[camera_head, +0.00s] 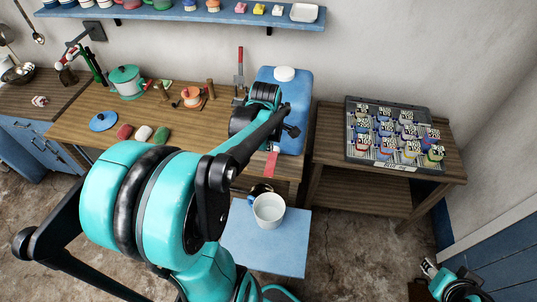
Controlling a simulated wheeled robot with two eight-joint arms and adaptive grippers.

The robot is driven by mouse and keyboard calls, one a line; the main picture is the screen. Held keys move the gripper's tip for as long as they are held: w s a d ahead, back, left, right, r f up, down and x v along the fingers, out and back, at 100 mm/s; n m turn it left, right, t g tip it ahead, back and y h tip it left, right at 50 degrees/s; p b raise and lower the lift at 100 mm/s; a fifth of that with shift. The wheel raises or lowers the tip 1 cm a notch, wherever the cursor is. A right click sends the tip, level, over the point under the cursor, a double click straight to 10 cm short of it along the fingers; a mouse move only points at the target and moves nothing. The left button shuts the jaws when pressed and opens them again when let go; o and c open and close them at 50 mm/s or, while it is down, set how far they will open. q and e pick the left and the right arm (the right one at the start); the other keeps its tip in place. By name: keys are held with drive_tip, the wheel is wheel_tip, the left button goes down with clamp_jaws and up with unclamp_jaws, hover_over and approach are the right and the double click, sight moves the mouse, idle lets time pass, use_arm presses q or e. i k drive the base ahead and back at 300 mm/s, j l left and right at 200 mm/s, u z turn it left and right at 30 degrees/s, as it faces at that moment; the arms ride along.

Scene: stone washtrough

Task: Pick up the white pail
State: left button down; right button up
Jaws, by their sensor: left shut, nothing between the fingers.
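The white pail (269,209) stands upright on a low blue surface (262,248), in front of the wooden bench. Its round opening faces up. My left arm crosses the picture in front of the bench.
The wooden bench (75,122) bears a green pot (126,82), a blue disc (103,121), small coloured pieces and tools. A side table (330,150) holds a dark tray (352,130) of labelled items. A blue shelf (225,15) hangs above.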

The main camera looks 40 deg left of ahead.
sight(270, 208)
drive_tip(key=u, duration=1.4)
drive_tip(key=k+z, duration=0.4)
drive_tip(key=i+j, duration=0.05)
